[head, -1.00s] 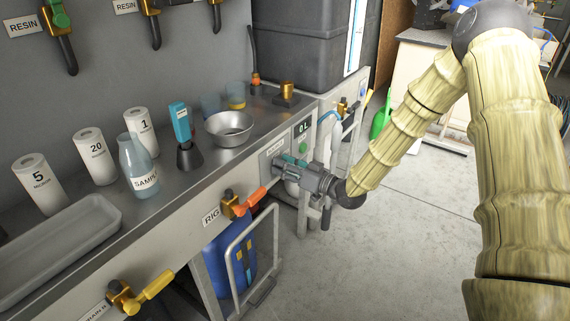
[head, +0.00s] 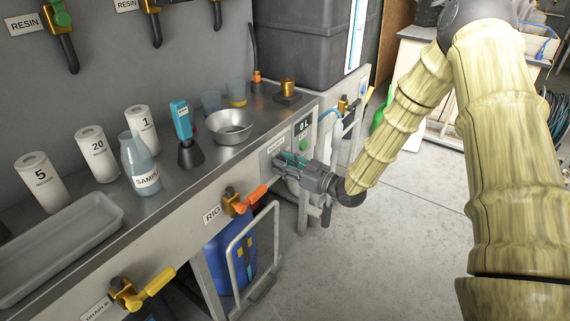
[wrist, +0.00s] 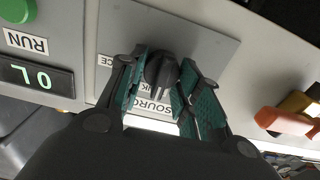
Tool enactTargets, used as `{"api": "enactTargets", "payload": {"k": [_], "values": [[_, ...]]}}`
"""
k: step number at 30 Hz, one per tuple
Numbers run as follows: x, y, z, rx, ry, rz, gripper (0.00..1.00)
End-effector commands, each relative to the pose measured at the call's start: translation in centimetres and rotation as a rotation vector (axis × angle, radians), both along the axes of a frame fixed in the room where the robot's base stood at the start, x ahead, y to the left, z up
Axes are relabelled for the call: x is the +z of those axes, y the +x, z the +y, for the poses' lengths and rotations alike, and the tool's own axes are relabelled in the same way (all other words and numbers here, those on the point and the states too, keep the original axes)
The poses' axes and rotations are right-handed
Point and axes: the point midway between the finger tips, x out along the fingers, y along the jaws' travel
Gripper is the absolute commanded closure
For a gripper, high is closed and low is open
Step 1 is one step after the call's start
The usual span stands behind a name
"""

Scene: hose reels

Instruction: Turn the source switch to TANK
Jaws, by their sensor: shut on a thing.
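The source switch (wrist: 160,72) is a dark rotary knob on a grey plate (wrist: 205,48) marked SOURCE, on the front panel of the bench. My gripper (wrist: 162,88) is shut on the knob, with a teal-padded finger on each side of it. In the head view my gripper (head: 290,165) reaches the panel from the right and hides the knob. The plate's lettering is partly covered by the fingers, so I cannot tell which position the knob points to.
A green RUN button (wrist: 15,10) and a 0L display (wrist: 36,77) are beside the plate. An orange-handled RIG valve (head: 243,201) sticks out close to my gripper. A metal bowl (head: 229,125) stands on the counter above. The floor (head: 400,250) to the right is clear.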

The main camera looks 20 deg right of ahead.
Motion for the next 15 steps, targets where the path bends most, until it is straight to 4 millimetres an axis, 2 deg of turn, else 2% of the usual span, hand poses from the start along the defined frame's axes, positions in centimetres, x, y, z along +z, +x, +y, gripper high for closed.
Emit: {"api": "enactTargets", "payload": {"k": [2,3,6,15], "values": [[-0.23,-0.07,-0.11,-0.001,-0.002,0.004,0.90],[-0.23,-0.07,-0.11,-0.001,-0.002,0.004,0.63],[-0.19,-0.06,-0.09,-0.001,-0.002,0.004,0.47],[-0.07,-0.05,-0.08,-0.001,0.000,0.001,0.47]]}}
